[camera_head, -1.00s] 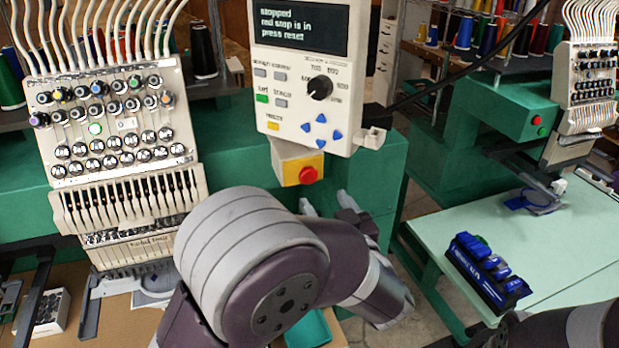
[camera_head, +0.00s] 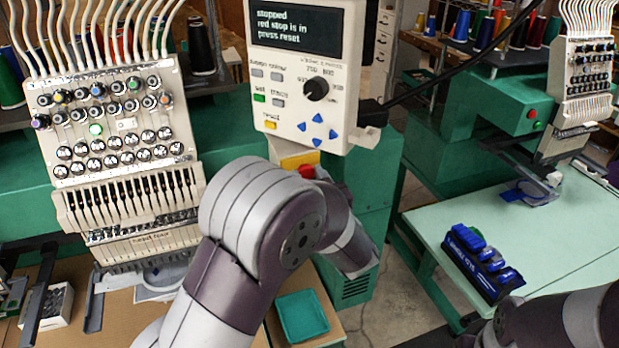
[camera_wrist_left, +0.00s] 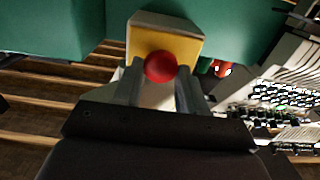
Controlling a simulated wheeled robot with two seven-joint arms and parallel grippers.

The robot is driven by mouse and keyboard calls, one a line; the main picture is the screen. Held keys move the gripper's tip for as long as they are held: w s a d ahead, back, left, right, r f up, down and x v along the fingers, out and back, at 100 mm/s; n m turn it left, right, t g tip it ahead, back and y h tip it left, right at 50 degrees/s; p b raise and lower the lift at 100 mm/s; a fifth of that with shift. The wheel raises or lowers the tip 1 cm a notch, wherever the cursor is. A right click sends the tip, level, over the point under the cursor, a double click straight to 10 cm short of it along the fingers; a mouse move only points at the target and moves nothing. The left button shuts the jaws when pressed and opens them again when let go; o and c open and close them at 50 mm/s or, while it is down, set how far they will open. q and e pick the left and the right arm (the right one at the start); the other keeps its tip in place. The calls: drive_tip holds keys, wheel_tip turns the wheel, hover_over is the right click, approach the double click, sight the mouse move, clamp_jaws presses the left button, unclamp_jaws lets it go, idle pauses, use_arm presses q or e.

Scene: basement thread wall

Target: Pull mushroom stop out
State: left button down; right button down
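The red mushroom stop (camera_head: 307,171) sits on a yellow box (camera_head: 292,157) under the control panel (camera_head: 305,70). The panel's screen reads "stopped, red stop is in, press reset". My left gripper (camera_head: 318,178) is raised to the stop, its fingers partly hidden by my own arm. In the left wrist view the red stop (camera_wrist_left: 160,66) shows between the tips of my left gripper (camera_wrist_left: 160,77). The fingers look open, one on each side of it; I cannot tell whether they touch it. My right gripper is outside the views.
The embroidery head (camera_head: 115,140) with needles and threads stands at left. A green tray (camera_head: 302,316) lies below my left arm. At right, a pale green table (camera_head: 560,240) bears a dark holder with blue items (camera_head: 482,262). A black cable runs right from the panel.

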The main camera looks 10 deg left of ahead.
use_arm(q)
drive_tip(key=shift+s+d+f, duration=0.1)
drive_tip(key=shift+s+d, duration=0.2)
drive_tip(key=shift+s, duration=0.05)
drive_tip(key=c, duration=0.7)
unclamp_jaws()
drive_tip(key=shift+o, duration=0.2)
drive_tip(key=shift+s+d, duration=0.1)
drive_tip(key=shift+s, duration=0.05)
drive_tip(key=shift+s+d, duration=0.15)
drive_tip(key=shift+s, duration=0.05)
drive_tip(key=b+v, duration=0.4)
drive_tip(key=v, duration=0.8)
drive_tip(key=shift+s, duration=0.1)
